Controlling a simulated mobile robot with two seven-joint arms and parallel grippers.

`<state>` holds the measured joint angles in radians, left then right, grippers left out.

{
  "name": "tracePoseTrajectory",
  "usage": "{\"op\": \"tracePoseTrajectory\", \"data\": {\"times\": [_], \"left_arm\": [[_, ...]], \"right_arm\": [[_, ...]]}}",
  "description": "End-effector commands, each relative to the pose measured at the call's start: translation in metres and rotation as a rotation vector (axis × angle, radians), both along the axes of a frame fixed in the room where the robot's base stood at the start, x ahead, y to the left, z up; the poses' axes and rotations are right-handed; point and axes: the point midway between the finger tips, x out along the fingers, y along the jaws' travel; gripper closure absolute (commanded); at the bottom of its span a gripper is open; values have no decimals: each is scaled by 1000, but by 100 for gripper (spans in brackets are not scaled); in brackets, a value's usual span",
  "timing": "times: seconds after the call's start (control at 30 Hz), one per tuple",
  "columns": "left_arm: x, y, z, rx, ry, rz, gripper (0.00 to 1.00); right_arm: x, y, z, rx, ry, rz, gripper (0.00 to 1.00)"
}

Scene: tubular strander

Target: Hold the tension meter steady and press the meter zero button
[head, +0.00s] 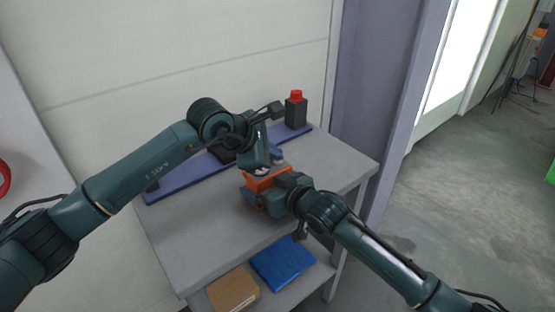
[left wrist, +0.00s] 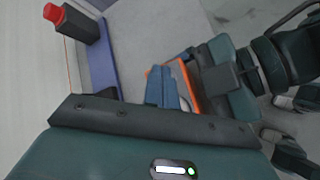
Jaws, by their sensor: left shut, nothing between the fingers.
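The tension meter (head: 259,184) is an orange-cased device on the grey table, with a pale round face partly visible on top. It also shows in the left wrist view (left wrist: 194,101), partly covered by my grippers. My left gripper (head: 272,160) is shut and empty, pointing down just over the meter. Its bluish fingers (left wrist: 169,92) overlap the meter in the left wrist view; I cannot tell whether they touch it. My right gripper (head: 277,190) is against the meter's right side; its fingertips are hidden. The zero button is not distinguishable.
The grey table (head: 330,165) is clear at its right and front. A blue strip (head: 180,184) runs along its back, with a black box with a red top (head: 296,108) at its right end. A blue box (head: 283,262) and a brown box (head: 233,290) lie on the lower shelf.

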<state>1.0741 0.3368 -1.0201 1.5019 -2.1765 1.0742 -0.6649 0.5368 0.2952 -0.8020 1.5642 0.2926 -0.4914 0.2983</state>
Motion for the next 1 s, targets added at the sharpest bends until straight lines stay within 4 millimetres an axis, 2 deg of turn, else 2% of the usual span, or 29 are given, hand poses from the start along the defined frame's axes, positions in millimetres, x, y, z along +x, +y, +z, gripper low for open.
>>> {"op": "tracePoseTrajectory", "data": {"times": [0.3,0.67,1.0], "left_arm": [[0,1,14,0,1,1,100],[0,0,17,0,-1,1,100],[0,0,46,-1,-2,0,100]], "right_arm": [[0,0,-1,0,2,0,44],[0,0,-1,0,2,0,44],[0,0,-1,0,2,0,44]]}}
